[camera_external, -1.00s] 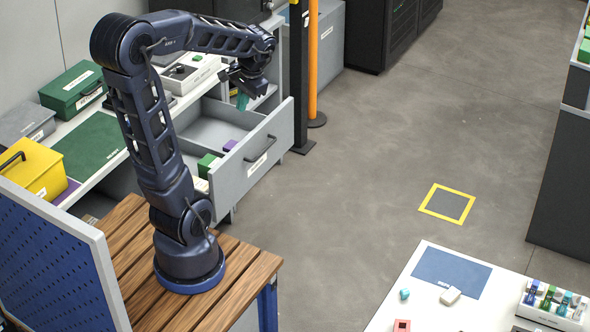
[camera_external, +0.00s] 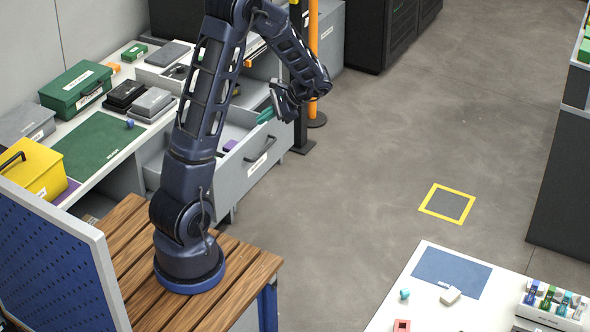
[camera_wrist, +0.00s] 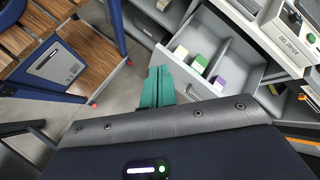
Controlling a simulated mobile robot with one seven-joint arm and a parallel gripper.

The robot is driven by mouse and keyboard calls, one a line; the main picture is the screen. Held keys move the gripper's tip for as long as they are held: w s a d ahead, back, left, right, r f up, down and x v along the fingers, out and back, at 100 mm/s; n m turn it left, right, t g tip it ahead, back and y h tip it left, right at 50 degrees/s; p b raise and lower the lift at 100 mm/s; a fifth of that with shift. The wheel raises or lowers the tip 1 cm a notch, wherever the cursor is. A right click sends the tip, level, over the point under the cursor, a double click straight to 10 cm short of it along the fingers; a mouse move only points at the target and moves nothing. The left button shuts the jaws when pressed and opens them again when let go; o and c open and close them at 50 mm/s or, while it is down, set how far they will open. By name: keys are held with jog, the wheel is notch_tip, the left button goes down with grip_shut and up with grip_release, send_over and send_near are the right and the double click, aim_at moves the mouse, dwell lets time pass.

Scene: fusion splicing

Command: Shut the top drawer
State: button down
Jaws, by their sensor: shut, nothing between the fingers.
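The top drawer (camera_external: 249,172) is grey and stands pulled out from the bench. Its front carries a dark bar handle and a white label. My gripper (camera_external: 266,115) has teal fingers and is shut and empty. In the external view it overlaps the far end of the drawer front. In the wrist view the shut fingers (camera_wrist: 158,86) appear beside the drawer front (camera_wrist: 177,72), on its outer side. I cannot tell whether they touch it. My arm hides part of the drawer's inside in the external view.
Inside the drawer are a green block (camera_wrist: 200,63), a purple block (camera_wrist: 218,81) and a white one (camera_wrist: 181,53). A green case (camera_external: 75,88) and a yellow case (camera_external: 35,170) sit on the bench. An orange post (camera_external: 312,45) stands beyond the drawer.

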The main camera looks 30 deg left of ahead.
jog(key=w+f+m+y, duration=0.2)
jog(key=w+f, duration=0.2)
jog(key=f, duration=0.3)
jog(key=w+f+m+y, duration=0.2)
jog(key=w+f+y, duration=0.1)
jog(key=f, duration=0.5)
jog(key=m+t+y, duration=0.4)
jog(key=m, duration=0.3)
send_near(242, 171)
jog(key=a, duration=0.7)
jog(key=shift+s, duration=0.1)
jog(key=a, duration=3.2)
jog(key=shift+a, duration=0.3)
